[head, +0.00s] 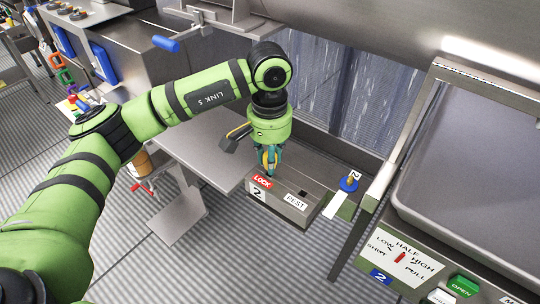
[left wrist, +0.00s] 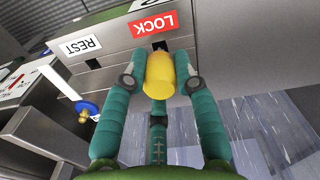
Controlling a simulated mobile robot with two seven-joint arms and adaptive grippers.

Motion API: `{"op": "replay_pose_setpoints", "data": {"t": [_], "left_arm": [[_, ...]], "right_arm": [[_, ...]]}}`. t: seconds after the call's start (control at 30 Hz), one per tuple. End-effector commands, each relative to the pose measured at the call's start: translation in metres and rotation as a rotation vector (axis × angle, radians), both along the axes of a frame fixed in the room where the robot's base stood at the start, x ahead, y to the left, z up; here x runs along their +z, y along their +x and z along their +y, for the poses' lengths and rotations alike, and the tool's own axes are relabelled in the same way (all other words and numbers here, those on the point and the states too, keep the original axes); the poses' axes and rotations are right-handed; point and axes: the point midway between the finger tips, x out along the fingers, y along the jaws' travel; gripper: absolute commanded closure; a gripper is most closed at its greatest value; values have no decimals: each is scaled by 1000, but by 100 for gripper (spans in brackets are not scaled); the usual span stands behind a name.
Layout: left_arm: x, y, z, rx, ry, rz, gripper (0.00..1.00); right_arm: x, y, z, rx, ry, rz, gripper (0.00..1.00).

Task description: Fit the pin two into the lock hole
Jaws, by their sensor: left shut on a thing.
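My left gripper (head: 268,160) is shut on a yellow rounded pin, pin two (left wrist: 160,75), clear in the left wrist view between the teal fingers. The gripper hangs just above the steel lock box (head: 320,181), near the red LOCK label (head: 262,181), which also shows in the left wrist view (left wrist: 154,24). A dark lock hole (left wrist: 160,45) shows at the pin's far end, partly covered by it. I cannot tell whether the pin touches the hole. The pin's lower part is hidden by the fingers. My right gripper is not in view.
A white REST label (head: 296,201) sits beside LOCK, with another dark opening (left wrist: 93,63) near it. A blue knob (head: 349,184) stands right of the box. A dial panel (head: 400,255) and large steel basin (head: 480,160) lie further right.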

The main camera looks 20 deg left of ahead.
Motion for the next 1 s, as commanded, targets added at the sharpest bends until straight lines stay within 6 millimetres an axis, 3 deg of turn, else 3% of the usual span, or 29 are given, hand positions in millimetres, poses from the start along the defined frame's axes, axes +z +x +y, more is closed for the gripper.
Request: {"op": "replay_pose_setpoints", "data": {"t": [0.83,0.87,0.9,0.93,1.0], "left_arm": [[-22,0,0,0,0,0,100],[-22,0,0,0,0,0,67],[-21,0,0,0,0,0,51],[-21,0,0,0,0,0,44],[-21,0,0,0,0,0,44]], "right_arm": [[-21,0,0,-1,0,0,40],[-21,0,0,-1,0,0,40],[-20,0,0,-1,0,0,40],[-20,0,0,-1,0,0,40],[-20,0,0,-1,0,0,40]]}}
